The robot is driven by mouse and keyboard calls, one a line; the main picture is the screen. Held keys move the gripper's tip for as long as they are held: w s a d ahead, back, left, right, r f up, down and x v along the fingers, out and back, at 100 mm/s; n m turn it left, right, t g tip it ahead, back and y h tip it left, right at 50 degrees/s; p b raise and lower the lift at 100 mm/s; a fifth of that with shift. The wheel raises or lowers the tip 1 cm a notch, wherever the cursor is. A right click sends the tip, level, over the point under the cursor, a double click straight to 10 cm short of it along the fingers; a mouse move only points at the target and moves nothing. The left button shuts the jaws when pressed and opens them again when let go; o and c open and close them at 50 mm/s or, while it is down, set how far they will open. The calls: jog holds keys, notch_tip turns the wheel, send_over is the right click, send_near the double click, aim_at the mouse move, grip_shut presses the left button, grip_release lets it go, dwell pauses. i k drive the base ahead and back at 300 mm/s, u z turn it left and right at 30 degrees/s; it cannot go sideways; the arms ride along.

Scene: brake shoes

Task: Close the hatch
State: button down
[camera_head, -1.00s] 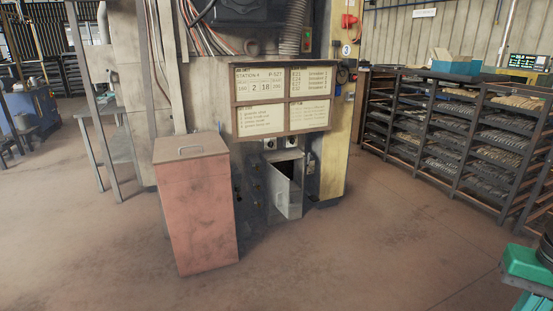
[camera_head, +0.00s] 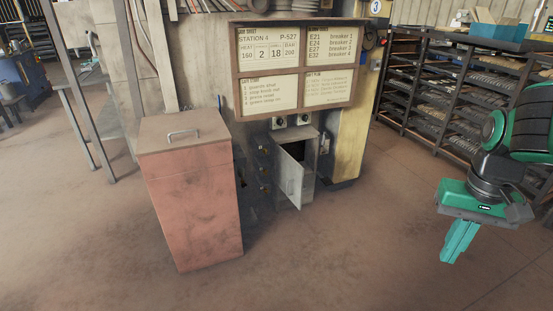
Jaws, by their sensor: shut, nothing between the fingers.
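The hatch (camera_head: 289,178) is a small grey door on a low box (camera_head: 310,183) at the foot of the machine. It stands ajar, swung out toward me, and a dark opening shows to the right of it. My gripper (camera_head: 456,247) is at the right of the view, green, pointing down, with its fingers together and nothing in them. It is well to the right of the hatch and apart from it.
A reddish bin (camera_head: 190,205) with a handled lid stands left of the hatch. A notice board (camera_head: 295,68) hangs above it. Racks (camera_head: 440,95) full of parts stand at the back right. The floor (camera_head: 340,255) in front of the hatch is clear.

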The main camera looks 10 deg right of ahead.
aim_at(289, 173)
jog(key=u, duration=0.15)
jog(key=i, duration=1.15)
jog(key=u, duration=0.15)
